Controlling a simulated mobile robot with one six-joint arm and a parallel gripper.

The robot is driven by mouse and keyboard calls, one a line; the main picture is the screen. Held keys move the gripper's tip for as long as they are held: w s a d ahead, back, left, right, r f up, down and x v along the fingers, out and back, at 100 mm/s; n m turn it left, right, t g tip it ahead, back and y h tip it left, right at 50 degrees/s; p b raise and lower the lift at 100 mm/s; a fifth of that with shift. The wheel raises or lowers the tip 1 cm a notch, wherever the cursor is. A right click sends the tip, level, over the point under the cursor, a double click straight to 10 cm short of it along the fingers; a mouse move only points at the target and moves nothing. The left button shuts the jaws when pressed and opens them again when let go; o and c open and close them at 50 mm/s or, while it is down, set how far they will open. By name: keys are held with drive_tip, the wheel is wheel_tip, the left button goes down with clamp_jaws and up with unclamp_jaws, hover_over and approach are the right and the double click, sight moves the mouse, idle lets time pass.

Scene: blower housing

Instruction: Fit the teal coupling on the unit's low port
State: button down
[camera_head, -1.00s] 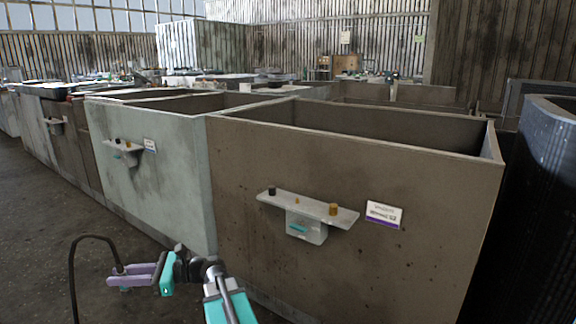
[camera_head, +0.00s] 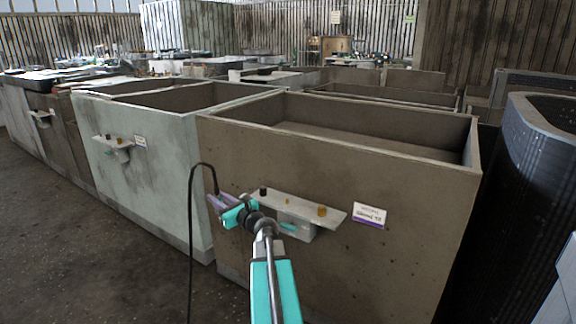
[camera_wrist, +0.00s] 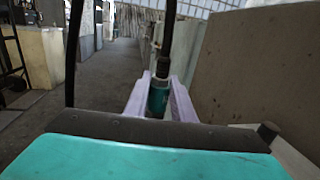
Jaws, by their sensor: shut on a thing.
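The teal coupling (camera_wrist: 158,98) sits between my lavender fingers in the wrist view, with a black hose (camera_wrist: 166,40) on its far end. My gripper (camera_head: 213,203) is shut on it, in front of the brown unit (camera_head: 380,240), left of its bracket plate (camera_head: 333,213). The plate carries a black fitting (camera_head: 263,191), a small brass one (camera_head: 287,201) and a larger brass one (camera_head: 322,211). A teal piece (camera_head: 289,228) shows on the block under the plate, partly hidden by my wrist. The coupling itself is hard to make out in the head view.
The hose (camera_head: 190,255) loops up from my gripper and hangs down on the left. A pale green unit (camera_head: 150,190) with a similar bracket stands to the left, a dark ribbed unit (camera_head: 510,200) to the right. Open floor (camera_head: 90,265) lies at the front left.

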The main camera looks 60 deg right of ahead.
drive_tip(key=s+d+r+m+g+h+p, duration=0.1)
drive_tip(key=s+d+r+m+h, duration=0.1)
drive_tip(key=s+d, duration=0.3)
drive_tip(key=s+d+r+m+g+h+p, duration=0.2)
drive_tip(key=s+d+h, duration=0.2)
drive_tip(key=d, duration=0.4)
drive_tip(key=s+d+r+m+g+h+p, duration=0.2)
drive_tip(key=s+d+m+h, duration=0.1)
drive_tip(key=s+d, duration=0.4)
drive_tip(key=shift+d+r, duration=0.15)
drive_tip(key=shift+w+f, duration=0.1)
drive_tip(key=shift+f, duration=0.1)
drive_tip(key=shift+f+b, duration=1.75)
drive_tip(key=shift+f, duration=0.25)
drive_tip(key=shift+f+b, duration=1.5)
drive_tip(key=shift+b, duration=0.1)
drive_tip(key=c, duration=1.4)
unclamp_jaws()
drive_tip(key=shift+c, duration=0.2)
